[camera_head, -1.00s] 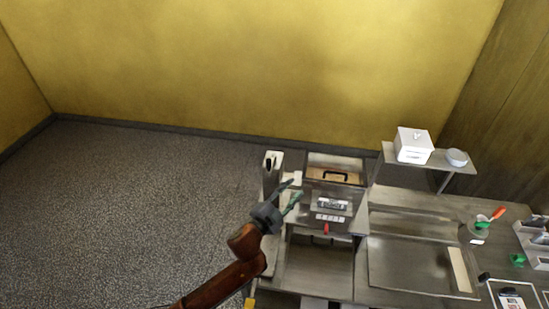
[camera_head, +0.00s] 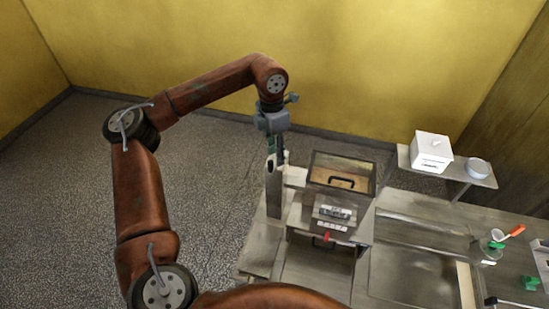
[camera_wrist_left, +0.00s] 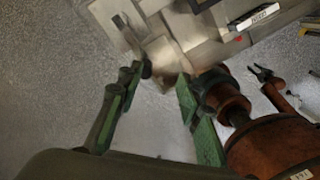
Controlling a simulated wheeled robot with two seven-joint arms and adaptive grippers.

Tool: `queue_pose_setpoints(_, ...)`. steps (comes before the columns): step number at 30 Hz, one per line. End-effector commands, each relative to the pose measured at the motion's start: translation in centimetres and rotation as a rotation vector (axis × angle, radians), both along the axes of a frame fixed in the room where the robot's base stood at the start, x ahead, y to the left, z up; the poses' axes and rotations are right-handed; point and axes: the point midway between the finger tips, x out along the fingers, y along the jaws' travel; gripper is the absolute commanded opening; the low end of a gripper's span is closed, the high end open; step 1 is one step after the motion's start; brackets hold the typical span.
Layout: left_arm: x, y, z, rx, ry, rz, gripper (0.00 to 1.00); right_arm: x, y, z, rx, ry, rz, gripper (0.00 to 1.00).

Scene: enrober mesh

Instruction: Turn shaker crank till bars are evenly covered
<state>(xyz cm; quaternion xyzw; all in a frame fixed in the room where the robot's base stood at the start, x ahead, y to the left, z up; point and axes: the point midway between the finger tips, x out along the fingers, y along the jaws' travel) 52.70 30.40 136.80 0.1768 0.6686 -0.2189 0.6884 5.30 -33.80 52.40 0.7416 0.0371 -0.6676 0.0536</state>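My left gripper (camera_head: 277,156) points down at the top of an upright metal post (camera_head: 273,195) left of the steel machine (camera_head: 334,212). In the left wrist view its green fingers (camera_wrist_left: 152,100) are spread, with nothing clearly between them. A small dark knob (camera_wrist_left: 146,69) shows just beyond the fingertips; contact cannot be told. I cannot tell for sure which part is the shaker crank. A framed compartment with a black handle (camera_head: 341,181) tops the machine; bars are not discernible. My right gripper (camera_wrist_left: 261,73) shows small in the left wrist view, its fingertips seemingly apart.
A red lever (camera_head: 327,237) sits on the machine's front. A red-handled tool (camera_head: 515,231) lies farther right. Open floor (camera_head: 215,190) lies left of the machine.

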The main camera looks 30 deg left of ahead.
Motion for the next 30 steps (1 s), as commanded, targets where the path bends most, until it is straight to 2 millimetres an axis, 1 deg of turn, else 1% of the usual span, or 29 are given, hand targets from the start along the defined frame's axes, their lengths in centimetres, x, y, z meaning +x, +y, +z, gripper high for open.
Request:
queue_pose_setpoints(1,0.0,1.1,0.7,0.033,0.002,0.012,0.33,-0.1,0.0,0.0,0.000,0.001,0.000,0.33)
queue_pose_setpoints(4,-0.1,2.0,0.8,0.066,0.011,0.022,0.33,-0.1,-0.1,0.2,-0.001,0.001,0.000,0.33)
queue_pose_setpoints(8,-0.2,1.9,-0.6,0.070,0.016,0.018,0.33,-0.2,-0.2,0.8,-0.002,0.003,0.000,0.33)
queue_pose_setpoints(15,-0.2,1.8,-4.4,0.066,0.015,0.016,0.33,-0.5,-0.5,2.0,-0.005,0.006,0.000,0.33)
queue_pose_setpoints(18,-0.1,1.8,-5.5,0.064,0.013,0.017,0.33,-0.6,-0.5,2.3,-0.006,0.007,0.000,0.33)
queue_pose_setpoints(22,-0.2,1.9,-6.4,0.065,0.012,0.019,0.33,-0.5,-0.5,2.5,-0.005,0.007,0.000,0.33)
queue_pose_setpoints(30,-0.2,1.9,-6.6,0.064,0.011,0.020,0.33,-0.5,-0.5,2.4,-0.005,0.006,0.000,0.33)
